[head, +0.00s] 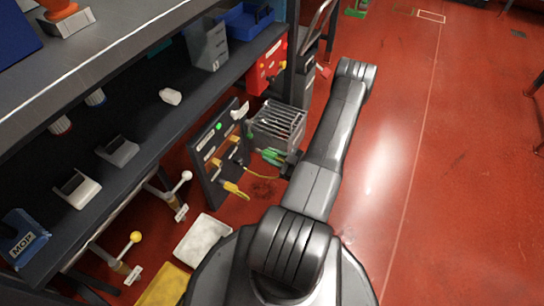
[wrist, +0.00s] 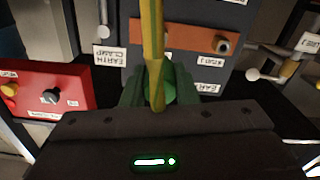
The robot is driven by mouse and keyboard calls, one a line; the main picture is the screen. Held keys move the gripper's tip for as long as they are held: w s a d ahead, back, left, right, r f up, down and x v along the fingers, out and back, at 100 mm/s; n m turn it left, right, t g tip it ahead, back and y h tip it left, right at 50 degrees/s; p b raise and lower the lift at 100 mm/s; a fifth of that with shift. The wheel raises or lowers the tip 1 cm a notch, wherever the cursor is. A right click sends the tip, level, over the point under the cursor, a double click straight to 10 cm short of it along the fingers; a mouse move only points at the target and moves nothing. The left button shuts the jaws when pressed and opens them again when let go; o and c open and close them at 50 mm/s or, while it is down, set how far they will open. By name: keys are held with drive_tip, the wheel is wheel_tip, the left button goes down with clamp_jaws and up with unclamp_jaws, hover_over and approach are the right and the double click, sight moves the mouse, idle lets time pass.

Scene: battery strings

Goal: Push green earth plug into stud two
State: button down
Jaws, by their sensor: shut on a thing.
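My gripper (wrist: 160,95) is shut on the green earth plug (wrist: 162,82), seen between its dark green fingers in the wrist view. A yellow-green cable (wrist: 153,45) rises from the plug and crosses the view. Behind it is a grey panel with a copper bar (wrist: 185,36). A round stud (wrist: 222,46) shows at the bar's right, above a small label that seems to read STUD 1. The plug's tip is hidden, and I cannot tell whether it touches anything. In the head view my gripper (head: 275,157) is beside the upright panel (head: 208,150).
A red box (wrist: 45,95) with knobs stands left in the wrist view. In the head view, a wire rack (head: 277,122) is close behind my gripper. A dark shelf (head: 130,110) runs along the left, with a white tray (head: 203,240) below. The red floor at right is clear.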

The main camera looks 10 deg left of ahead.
sight(258, 150)
drive_tip(key=shift+f+b, duration=0.1)
drive_tip(key=shift+b, duration=0.2)
drive_tip(key=shift+b+x, duration=0.35)
drive_tip(key=shift+x, duration=2.55)
drive_tip(key=shift+b, duration=0.4)
drive_tip(key=shift+x, duration=2.4)
drive_tip(key=c, duration=1.1)
unclamp_jaws()
drive_tip(key=shift+o, duration=0.2)
drive_tip(key=shift+d, duration=0.1)
drive_tip(key=p+v, duration=0.4)
drive_tip(key=v, duration=0.9)
drive_tip(key=shift+s+d, duration=0.15)
drive_tip(key=shift+d, duration=0.15)
